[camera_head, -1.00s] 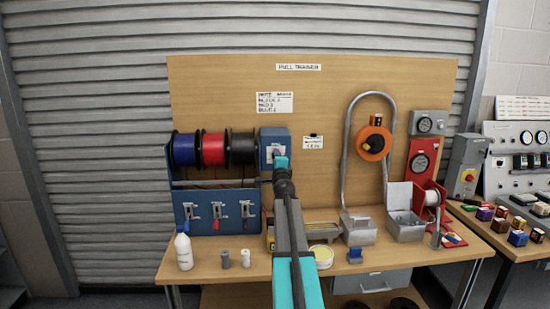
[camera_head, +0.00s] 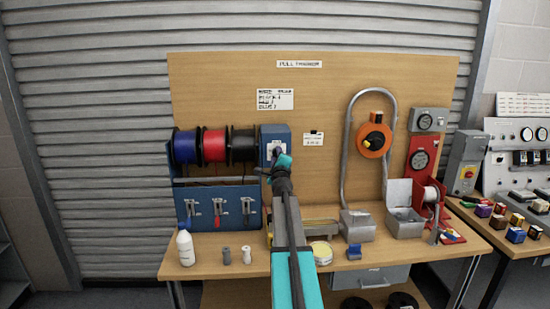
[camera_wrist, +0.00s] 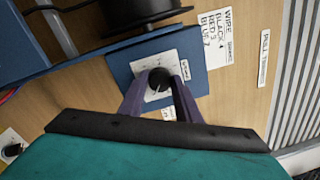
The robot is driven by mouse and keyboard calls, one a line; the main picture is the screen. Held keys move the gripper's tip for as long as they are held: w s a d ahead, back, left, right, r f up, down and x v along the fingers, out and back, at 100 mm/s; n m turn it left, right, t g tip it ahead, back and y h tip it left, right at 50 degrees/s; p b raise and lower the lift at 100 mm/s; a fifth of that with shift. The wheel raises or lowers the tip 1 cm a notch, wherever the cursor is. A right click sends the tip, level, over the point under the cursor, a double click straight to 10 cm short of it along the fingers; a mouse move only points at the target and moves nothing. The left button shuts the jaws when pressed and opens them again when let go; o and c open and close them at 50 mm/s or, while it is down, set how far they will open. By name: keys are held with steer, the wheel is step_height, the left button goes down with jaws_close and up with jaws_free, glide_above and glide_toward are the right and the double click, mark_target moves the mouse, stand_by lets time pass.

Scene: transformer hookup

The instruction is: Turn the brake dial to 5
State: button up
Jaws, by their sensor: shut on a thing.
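The brake dial (camera_wrist: 158,80) is a dark round knob on a white scale plate (camera_wrist: 176,66). The plate is fixed to a blue box (camera_wrist: 122,72), which also shows in the head view (camera_head: 268,136) right of the black spool. My gripper (camera_wrist: 159,88) is shut on the dial, with one purple finger on each side of it. In the head view my gripper (camera_head: 277,155) reaches the front of the blue box and hides most of the dial. The scale numbers are too small to read.
Blue, red and black wire spools (camera_head: 214,147) hang left of the box above a blue panel with levers (camera_head: 218,207). A wire card (camera_wrist: 213,38) is on the backboard. A white bottle (camera_head: 185,248) stands on the bench at left. An orange reel (camera_head: 373,140) hangs at right.

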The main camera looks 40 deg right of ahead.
steer(key=o, duration=1)
steer(key=shift+w+r, duration=0.1)
steer(key=shift+r, duration=0.15)
steer(key=shift+o, duration=0.3)
steer(key=shift+f, duration=0.1)
steer(key=shift+f, duration=0.1)
steer(key=r+v, duration=0.1)
steer(key=v, duration=1.2)
steer(key=shift+s+a+f, duration=0.25)
steer(key=shift+s+f, duration=0.1)
steer(key=shift+f, duration=0.1)
